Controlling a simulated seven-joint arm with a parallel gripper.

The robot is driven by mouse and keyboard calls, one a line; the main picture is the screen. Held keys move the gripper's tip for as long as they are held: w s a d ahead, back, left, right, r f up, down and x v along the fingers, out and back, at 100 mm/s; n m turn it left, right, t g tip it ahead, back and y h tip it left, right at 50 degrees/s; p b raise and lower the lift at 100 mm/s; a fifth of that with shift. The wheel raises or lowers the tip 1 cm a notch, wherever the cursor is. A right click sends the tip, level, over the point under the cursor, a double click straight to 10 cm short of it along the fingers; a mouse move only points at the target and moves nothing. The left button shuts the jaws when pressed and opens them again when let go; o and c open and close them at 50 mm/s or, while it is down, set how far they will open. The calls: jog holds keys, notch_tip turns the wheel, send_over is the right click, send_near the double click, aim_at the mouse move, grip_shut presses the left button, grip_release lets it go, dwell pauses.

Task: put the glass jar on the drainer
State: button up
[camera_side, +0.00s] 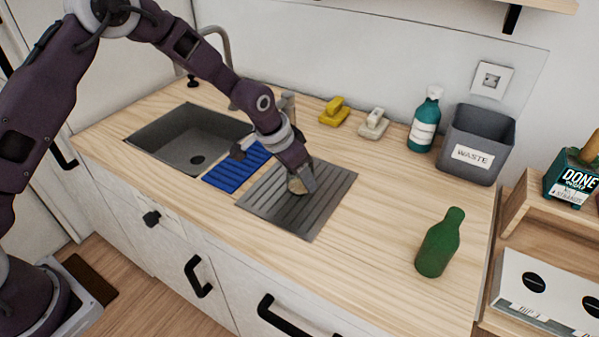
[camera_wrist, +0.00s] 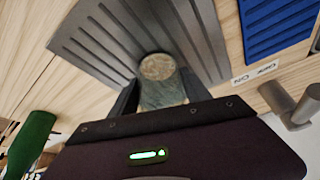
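The glass jar (camera_side: 296,186) is a small, greenish, see-through jar with a pale tan lid, partly hidden by my gripper in the side view. In the wrist view the jar (camera_wrist: 163,92) sits between my two fingers, which appear to touch its sides. My gripper (camera_side: 304,181) points down over the grey ridged metal drainer (camera_side: 329,200), shut on the jar. The drainer (camera_wrist: 92,38) also fills the upper middle of the wrist view. The jar is over the drainer's middle, at or very near its surface; I cannot tell whether it touches.
A blue ridged mat (camera_side: 238,169) lies left of the drainer, beside the sink (camera_side: 185,140). A green bottle (camera_side: 439,243) stands at the right front. A yellow object (camera_side: 335,111), a teal bottle (camera_side: 424,122) and a grey waste bin (camera_side: 476,143) stand behind.

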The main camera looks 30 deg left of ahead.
jog(key=shift+o, duration=1.3)
jog(key=shift+r, duration=0.2)
jog(key=s+a+r+n+y, duration=0.1)
jog(key=s+a+r, duration=0.2)
jog(key=s+r, duration=0.7)
jog(key=s+a+r+y, duration=0.1)
jog(key=s+a+r, duration=0.3)
jog(key=s+r, duration=0.55)
jog(key=s+a+r+n, duration=0.1)
jog(key=s, duration=0.7)
jog(key=s+a+r+n+t, duration=0.1)
jog(key=s+a+r+n, duration=0.1)
jog(key=s, duration=0.7)
jog(key=shift+a, duration=0.2)
